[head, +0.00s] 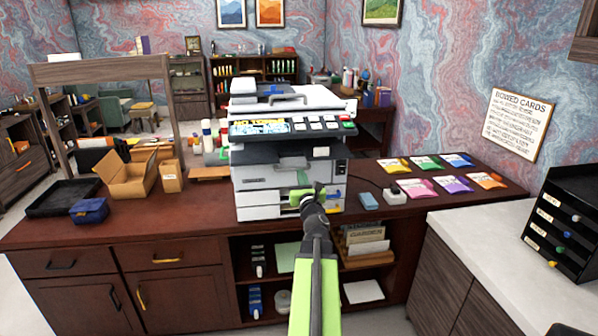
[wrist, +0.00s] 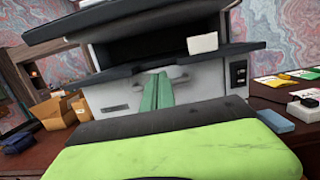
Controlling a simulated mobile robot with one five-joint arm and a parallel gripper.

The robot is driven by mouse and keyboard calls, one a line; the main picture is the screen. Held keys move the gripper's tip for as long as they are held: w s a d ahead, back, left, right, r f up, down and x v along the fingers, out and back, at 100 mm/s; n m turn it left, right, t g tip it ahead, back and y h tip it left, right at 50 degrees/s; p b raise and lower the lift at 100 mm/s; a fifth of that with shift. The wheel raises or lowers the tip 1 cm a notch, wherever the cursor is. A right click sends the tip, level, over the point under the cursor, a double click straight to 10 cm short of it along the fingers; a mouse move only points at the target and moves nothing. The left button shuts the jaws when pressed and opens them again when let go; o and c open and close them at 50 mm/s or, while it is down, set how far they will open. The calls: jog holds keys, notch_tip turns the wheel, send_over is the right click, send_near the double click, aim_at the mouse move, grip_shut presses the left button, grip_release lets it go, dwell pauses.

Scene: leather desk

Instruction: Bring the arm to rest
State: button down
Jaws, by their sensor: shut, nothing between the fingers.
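My arm stretches forward from the bottom of the head view toward the printer (head: 262,170), a white and dark machine on the wooden desk. My gripper (head: 301,194) is in front of the printer's lower drawers and overlaps them in the picture. Whether it touches them I cannot tell. In the wrist view my gripper (wrist: 158,92) shows its green fingers together, with nothing between them, pointing at the printer front (wrist: 120,96). The arm hides part of the desk front and the shelf below.
An open cardboard box (head: 126,182), a blue box (head: 90,211) and a black tray (head: 62,197) stand on the left of the desk. A light blue block (head: 368,200) and several coloured packets (head: 416,187) lie on the right. A white counter (head: 500,245) with a black drawer unit (head: 565,225) is at far right.

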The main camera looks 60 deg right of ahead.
jog(key=s+a+r, duration=0.1)
jog(key=s+a+r+p, duration=0.1)
jog(key=shift+s+a+r, duration=0.1)
jog(key=shift+r, duration=0.3)
